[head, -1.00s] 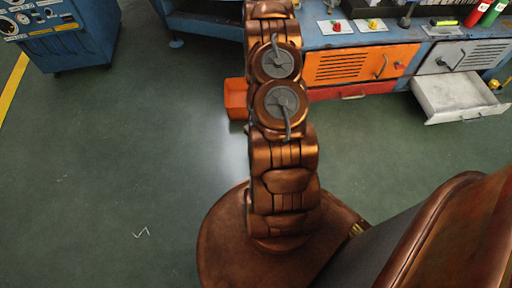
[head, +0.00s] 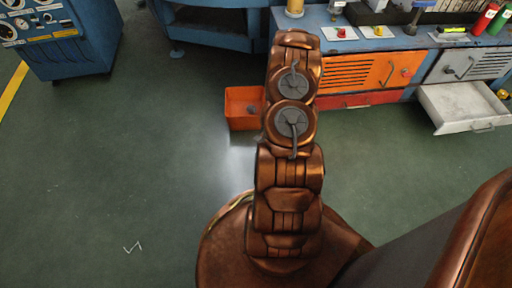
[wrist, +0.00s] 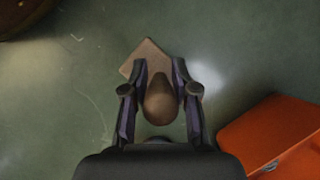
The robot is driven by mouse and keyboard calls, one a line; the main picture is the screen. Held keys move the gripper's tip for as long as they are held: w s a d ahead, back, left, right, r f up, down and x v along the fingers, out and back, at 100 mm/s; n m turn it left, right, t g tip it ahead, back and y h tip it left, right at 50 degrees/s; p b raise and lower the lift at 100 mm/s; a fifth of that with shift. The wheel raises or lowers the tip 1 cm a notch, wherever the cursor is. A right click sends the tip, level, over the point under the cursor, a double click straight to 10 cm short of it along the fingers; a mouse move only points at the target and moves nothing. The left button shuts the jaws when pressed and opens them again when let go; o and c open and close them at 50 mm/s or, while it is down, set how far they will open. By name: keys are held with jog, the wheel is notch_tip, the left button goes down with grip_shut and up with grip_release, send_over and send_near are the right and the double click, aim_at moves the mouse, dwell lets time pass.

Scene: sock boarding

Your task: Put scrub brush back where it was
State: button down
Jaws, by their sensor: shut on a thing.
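In the wrist view my gripper (wrist: 160,68) is shut on the scrub brush (wrist: 161,103). The brush is brown, with a rounded knob between the fingers and a flat, squarish part showing beyond the fingertips. Green floor shows around and beyond it. How high it is above the floor I cannot tell. In the head view my arm hides the gripper and the brush.
An open orange bin (head: 241,122) stands on the floor left of my arm; it also shows at the lower right of the wrist view (wrist: 270,137). A blue workbench (head: 328,34) has an orange cabinet (head: 361,71) and an open grey drawer (head: 464,109).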

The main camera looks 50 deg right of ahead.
jog(key=w+d+f+b, duration=0.2)
jog(key=w+f+b, duration=0.1)
jog(key=w, duration=0.3)
jog(key=shift+w+f+b, duration=0.2)
jog(key=shift+f+b, duration=0.2)
jog(key=shift+f, duration=0.1)
jog(key=shift+f, duration=0.1)
jog(key=c, duration=0.9)
grip_release()
